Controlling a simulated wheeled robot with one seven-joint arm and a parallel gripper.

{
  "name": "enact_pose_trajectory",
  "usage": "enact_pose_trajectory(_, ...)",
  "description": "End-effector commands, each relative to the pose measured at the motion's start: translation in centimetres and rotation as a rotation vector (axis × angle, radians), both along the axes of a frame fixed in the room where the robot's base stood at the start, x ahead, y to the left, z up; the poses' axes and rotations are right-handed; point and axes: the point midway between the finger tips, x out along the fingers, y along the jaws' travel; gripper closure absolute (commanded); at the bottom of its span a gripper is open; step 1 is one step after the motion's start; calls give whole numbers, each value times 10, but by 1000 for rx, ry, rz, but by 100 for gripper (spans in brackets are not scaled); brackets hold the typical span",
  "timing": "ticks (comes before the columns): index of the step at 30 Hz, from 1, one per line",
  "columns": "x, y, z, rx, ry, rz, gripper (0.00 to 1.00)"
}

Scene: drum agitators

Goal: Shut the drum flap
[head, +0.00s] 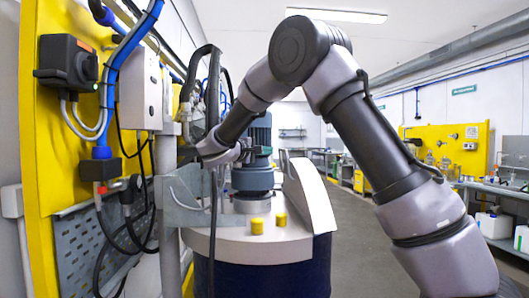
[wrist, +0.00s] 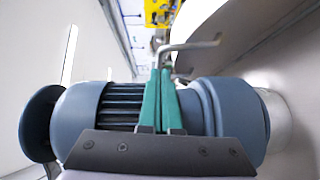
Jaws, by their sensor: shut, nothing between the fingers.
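The drum (head: 262,278) is dark blue with a pale grey lid (head: 225,244). The drum flap (head: 309,190) is a pale curved panel standing raised at the lid's right side, so it is open. In the wrist view, a pale panel at upper right (wrist: 225,30) looks like the flap. A bent grey rod (wrist: 190,46) lies just beyond my fingertips; I cannot tell what it joins or whether they touch. My gripper (wrist: 160,72) has green fingers closed together and empty. In the head view my gripper (head: 243,152) is beside the motor, partly hidden by hoses and the motor.
A blue-grey agitator motor (head: 253,178) stands on the lid, and fills much of the wrist view (wrist: 100,108) close to my fingers. A yellow panel (head: 52,140) with hanging cables is at left. The floor at right is open.

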Motion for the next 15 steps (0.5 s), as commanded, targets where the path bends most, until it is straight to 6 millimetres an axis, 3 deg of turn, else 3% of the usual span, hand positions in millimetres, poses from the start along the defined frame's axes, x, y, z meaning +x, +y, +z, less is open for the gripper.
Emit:
enact_pose_trajectory(6,27,-29,-3,0,2,-3,100)
enact_pose_trajectory(15,42,-43,-4,1,2,-1,100)
